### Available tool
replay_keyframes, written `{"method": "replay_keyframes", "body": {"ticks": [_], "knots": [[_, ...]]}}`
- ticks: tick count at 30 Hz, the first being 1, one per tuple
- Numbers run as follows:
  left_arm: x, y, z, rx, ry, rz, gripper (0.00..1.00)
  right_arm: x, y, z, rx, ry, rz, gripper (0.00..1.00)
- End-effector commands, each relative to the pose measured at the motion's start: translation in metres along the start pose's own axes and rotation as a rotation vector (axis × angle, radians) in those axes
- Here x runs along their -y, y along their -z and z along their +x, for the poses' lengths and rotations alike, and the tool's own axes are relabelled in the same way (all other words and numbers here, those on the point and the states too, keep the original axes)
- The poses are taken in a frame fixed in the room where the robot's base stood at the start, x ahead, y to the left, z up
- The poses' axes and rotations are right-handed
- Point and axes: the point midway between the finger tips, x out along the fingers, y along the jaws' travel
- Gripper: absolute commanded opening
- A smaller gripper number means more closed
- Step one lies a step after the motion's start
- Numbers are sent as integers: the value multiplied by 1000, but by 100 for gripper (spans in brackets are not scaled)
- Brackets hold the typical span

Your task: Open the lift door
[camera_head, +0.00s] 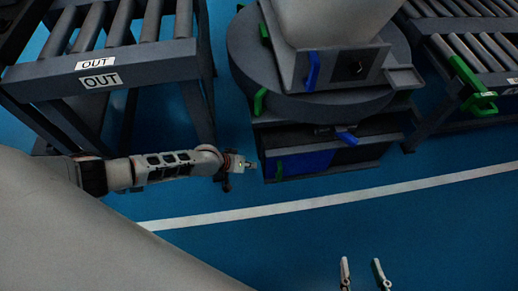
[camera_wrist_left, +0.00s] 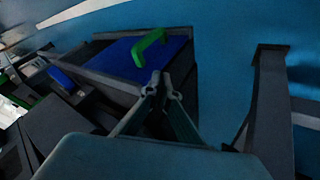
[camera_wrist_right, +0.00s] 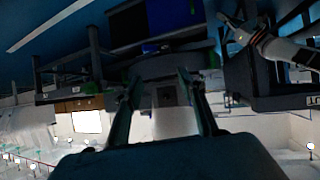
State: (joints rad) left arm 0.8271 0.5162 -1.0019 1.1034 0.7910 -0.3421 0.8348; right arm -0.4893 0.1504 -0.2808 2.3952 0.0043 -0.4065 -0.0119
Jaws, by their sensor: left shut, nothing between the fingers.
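The lift door is probably the blue panel (camera_head: 305,163) low in the dark base under the round turntable; it also shows in the left wrist view (camera_wrist_left: 122,52). A green handle (camera_head: 279,170) stands out near its left end, and the same handle shows in the left wrist view (camera_wrist_left: 150,46). My left gripper (camera_head: 254,165) is just left of the handle, shut and empty. In the left wrist view its closed fingertips (camera_wrist_left: 161,80) appear just below the handle, not around it. My right gripper (camera_head: 362,268) is open and empty, over the floor at the bottom, away from the door.
A grey roller conveyor marked OUT (camera_head: 110,72) stands at the left, its leg near my left arm. Another conveyor (camera_head: 470,45) stands at the right. Blue handles (camera_head: 313,70) and green handles project from the turntable (camera_head: 245,60). The blue floor (camera_head: 430,220) in front is clear.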

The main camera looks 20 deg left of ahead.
Motion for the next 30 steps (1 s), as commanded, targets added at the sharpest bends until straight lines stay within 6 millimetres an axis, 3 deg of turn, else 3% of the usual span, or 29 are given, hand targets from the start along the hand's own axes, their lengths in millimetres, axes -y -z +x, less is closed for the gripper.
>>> {"method": "replay_keyframes", "body": {"ticks": [2,5,10,14,21,30], "knots": [[4,-11,18,12,3,-4,0,5,-5,2,1,8,24,40],[6,-16,39,18,4,-5,0,12,6,6,-30,19,60,40],[7,-17,71,19,5,-5,0,19,20,9,-70,32,118,40],[6,-16,93,17,4,-4,0,39,14,11,-79,66,247,40],[-29,-1,100,1,-2,2,0,37,24,10,-98,64,241,40],[-36,-1,104,2,0,2,0,37,23,10,-97,64,242,40]]}}
